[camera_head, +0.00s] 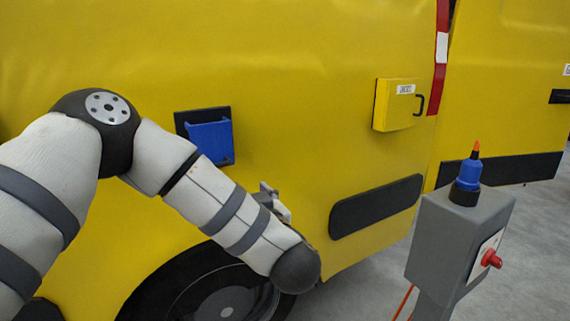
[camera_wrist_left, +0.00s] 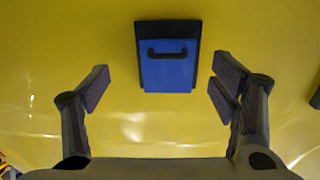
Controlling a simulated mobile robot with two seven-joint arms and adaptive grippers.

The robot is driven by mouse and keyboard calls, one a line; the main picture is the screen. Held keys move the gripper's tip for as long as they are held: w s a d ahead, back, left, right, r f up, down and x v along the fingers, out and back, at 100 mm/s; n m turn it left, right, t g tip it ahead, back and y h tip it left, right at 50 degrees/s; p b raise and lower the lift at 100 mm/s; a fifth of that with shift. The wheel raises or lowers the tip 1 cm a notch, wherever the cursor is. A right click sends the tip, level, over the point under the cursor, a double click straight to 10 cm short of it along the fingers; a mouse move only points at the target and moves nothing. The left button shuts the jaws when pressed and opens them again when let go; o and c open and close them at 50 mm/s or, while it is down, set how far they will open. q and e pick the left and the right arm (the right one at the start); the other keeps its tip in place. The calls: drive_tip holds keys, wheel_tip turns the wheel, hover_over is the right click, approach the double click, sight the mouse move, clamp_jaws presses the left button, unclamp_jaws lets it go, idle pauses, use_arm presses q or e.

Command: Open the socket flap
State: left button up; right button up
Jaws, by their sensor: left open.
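A blue flap (camera_head: 210,141) with a black backing plate (camera_head: 181,118) is mounted on the yellow vehicle side. In the left wrist view the blue flap (camera_wrist_left: 167,74) looks closed over its plate, with a black bar handle (camera_wrist_left: 167,51) near its upper edge. My left gripper (camera_wrist_left: 162,84) is open and empty. Its two fingers stand apart to either side of the flap in that view and do not touch it. In the head view my left forearm passes below and right of the flap and mostly hides the gripper. My right gripper is in neither view.
A yellow box (camera_head: 397,103) with a label and black handle sits on the vehicle to the right. A grey post (camera_head: 453,235) with a blue plug (camera_head: 468,176) and red knob stands at right. A black trim strip (camera_head: 376,207) and wheel (camera_head: 222,295) lie lower.

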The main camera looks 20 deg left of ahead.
sight(219, 165)
use_arm(q)
drive_tip(key=shift+n+y, duration=0.4)
drive_tip(key=shift+y, duration=0.1)
drive_tip(key=x, duration=0.4)
drive_tip(key=r+x, duration=0.1)
drive_tip(key=x, duration=0.2)
drive_tip(key=b+x, duration=0.1)
drive_tip(key=x, duration=0.3)
drive_tip(key=shift+s+a+r, duration=0.1)
drive_tip(key=shift+a+r, duration=0.2)
drive_tip(key=shift+a, duration=0.2)
drive_tip(key=shift+w+a+r, duration=0.1)
drive_tip(key=shift+w+a, duration=0.15)
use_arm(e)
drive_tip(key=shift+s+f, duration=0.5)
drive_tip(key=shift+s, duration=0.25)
use_arm(q)
drive_tip(key=shift+c, duration=0.3)
